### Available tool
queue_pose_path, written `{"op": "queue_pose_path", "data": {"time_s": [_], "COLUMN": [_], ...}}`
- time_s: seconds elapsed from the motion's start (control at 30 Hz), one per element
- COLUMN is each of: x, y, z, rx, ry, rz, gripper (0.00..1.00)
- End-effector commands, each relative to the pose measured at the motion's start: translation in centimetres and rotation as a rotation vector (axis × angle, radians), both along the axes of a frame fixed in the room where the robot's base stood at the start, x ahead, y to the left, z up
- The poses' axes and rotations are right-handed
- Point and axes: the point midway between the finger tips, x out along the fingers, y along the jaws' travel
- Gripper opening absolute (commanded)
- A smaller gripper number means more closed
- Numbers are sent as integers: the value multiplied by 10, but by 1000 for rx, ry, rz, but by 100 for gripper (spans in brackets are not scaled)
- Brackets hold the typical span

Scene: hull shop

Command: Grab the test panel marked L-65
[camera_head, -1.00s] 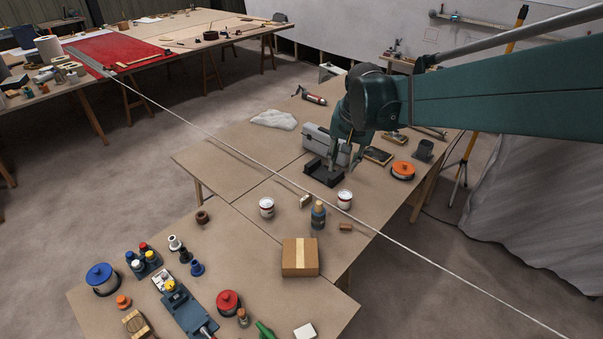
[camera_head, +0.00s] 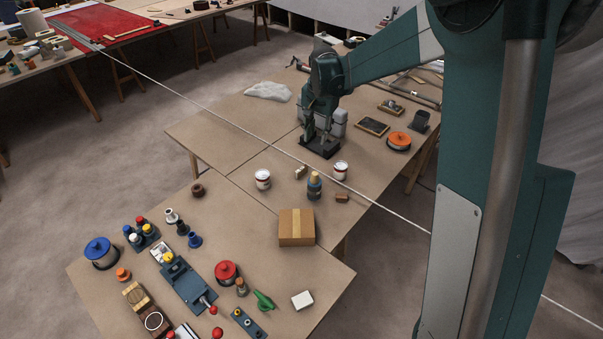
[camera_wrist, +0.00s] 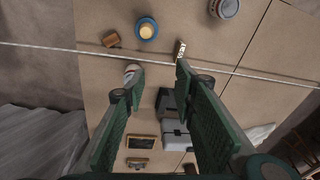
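Two dark panels with wooden frames lie flat on the work table, right of my gripper in the head view: a nearer one (camera_head: 371,127) and a farther one (camera_head: 391,107). They also show in the wrist view, the larger one (camera_wrist: 142,142) and the smaller one (camera_wrist: 137,163), below the fingertips in the picture. I cannot read L-65 or any other mark on either. My gripper (camera_head: 317,137) points down over a black tray-like stand (camera_head: 320,149). In the wrist view my gripper (camera_wrist: 158,80) is open, with nothing between its fingers.
A grey toolbox (camera_wrist: 178,135) stands close to the gripper. A pale line (camera_head: 230,120) crosses the view above the table.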

Motion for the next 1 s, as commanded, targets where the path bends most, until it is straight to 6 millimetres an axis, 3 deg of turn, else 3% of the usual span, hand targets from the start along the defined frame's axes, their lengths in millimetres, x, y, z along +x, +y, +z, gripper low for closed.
{"op": "queue_pose_path", "data": {"time_s": [0.5,0.8,1.0], "x": [61,87,95], "y": [26,39,44], "z": [-97,-157,-181], "rx": [4,0,-1], "ry": [85,131,149], "rz": [-105,-165,-190], "gripper": [27,27,27]}}
